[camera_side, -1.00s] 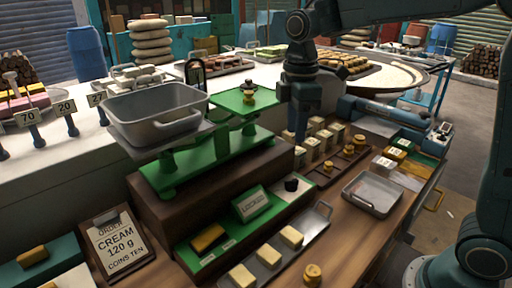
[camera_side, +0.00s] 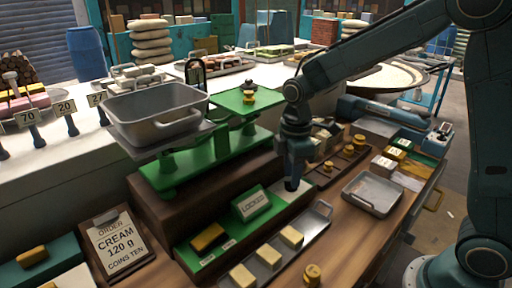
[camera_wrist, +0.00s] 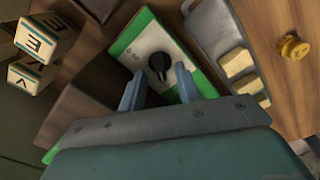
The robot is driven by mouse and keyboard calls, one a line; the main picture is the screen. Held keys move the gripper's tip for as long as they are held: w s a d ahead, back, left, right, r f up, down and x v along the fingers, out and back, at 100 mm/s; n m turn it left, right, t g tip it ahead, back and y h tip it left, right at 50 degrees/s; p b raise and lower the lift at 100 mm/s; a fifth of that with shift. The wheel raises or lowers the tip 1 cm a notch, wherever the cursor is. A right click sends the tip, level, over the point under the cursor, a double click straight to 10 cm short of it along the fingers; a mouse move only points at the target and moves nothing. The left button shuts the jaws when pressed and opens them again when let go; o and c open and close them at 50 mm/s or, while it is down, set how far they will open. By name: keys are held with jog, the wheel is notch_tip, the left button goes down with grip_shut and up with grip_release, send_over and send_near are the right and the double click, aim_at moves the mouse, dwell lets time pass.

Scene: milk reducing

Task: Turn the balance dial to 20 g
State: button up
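The balance dial is a black knob (camera_wrist: 160,64) on a white plate with a green border in the wrist view. Its scale marks are too small to read. In the side view the dial (camera_side: 291,187) is mostly hidden under my gripper (camera_side: 292,176), which points down at it. In the wrist view my gripper (camera_wrist: 160,82) has its two fingers apart, one to each side of the knob, with gaps showing; I cannot tell how far above it they are. The green balance (camera_side: 210,160) carries a steel pan (camera_side: 155,120) at left and small weights (camera_side: 249,97) on its right plate.
A green sign reading LOCKED (camera_side: 252,204) stands left of the dial. A steel tray (camera_side: 318,222) with yellow blocks lies in front. An empty metal tray (camera_side: 372,194) sits to the right. Pale blocks and brass weights (camera_side: 347,150) stand close behind the gripper.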

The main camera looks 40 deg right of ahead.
jog(key=shift+f, duration=0.65)
jog(key=shift+c, duration=0.2)
grip_shut()
